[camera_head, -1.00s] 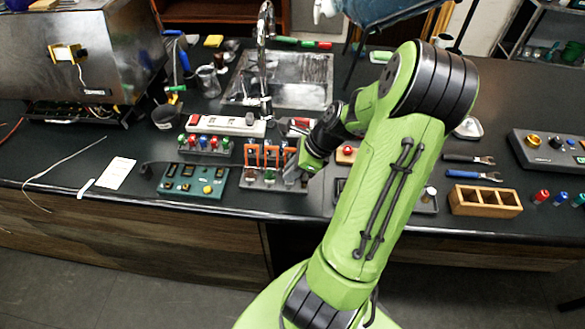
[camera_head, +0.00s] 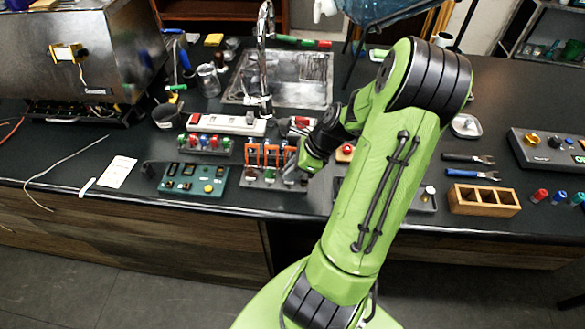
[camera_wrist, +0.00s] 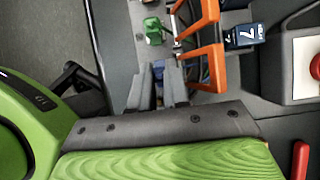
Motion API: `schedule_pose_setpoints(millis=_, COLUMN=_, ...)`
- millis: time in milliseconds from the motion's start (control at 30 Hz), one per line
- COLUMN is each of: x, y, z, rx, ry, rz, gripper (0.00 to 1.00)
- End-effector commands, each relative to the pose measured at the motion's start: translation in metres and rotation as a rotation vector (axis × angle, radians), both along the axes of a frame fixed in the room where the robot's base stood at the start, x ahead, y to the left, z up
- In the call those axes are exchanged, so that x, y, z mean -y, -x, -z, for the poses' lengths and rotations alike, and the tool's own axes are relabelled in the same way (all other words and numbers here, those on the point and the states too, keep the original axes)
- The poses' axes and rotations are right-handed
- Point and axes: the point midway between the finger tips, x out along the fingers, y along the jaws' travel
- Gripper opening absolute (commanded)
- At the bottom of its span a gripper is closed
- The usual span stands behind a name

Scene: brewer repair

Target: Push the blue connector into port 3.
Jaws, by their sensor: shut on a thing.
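The panel with orange frames (camera_head: 268,182) lies near the front edge of the bench. My gripper (camera_head: 292,172) is low at its right end. In the wrist view my gripper (camera_wrist: 160,78) is shut on a small blue piece, the blue connector (camera_wrist: 158,70), mostly hidden between the fingers. A green connector (camera_wrist: 153,30) sits just beyond the fingertips, and an orange frame (camera_wrist: 205,52) stands close to the right finger. The port number at the fingertips is not readable, and I cannot tell how far in the connector sits.
A wooden tray (camera_head: 484,200) is at the right.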

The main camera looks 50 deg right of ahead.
Motion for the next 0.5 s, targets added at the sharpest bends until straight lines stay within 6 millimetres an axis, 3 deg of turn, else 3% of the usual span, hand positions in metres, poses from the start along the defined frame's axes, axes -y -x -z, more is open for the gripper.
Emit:
schedule_pose_setpoints(millis=33, x=-0.0001, y=-0.0001, z=-0.0001, rx=0.001, ry=0.000, rz=-0.001, gripper=0.00)
schedule_pose_setpoints(millis=67, x=-0.0001, y=-0.0001, z=-0.0001, rx=0.001, ry=0.000, rz=-0.001, gripper=0.17)
schedule_pose_setpoints(millis=233, x=0.0000, y=-0.0001, z=0.0000, rx=0.000, ry=0.000, rz=0.000, gripper=0.43)
schedule_pose_setpoints(millis=500, x=0.0011, y=-0.0007, z=-0.0003, rx=0.002, ry=0.003, rz=0.001, gripper=0.45)
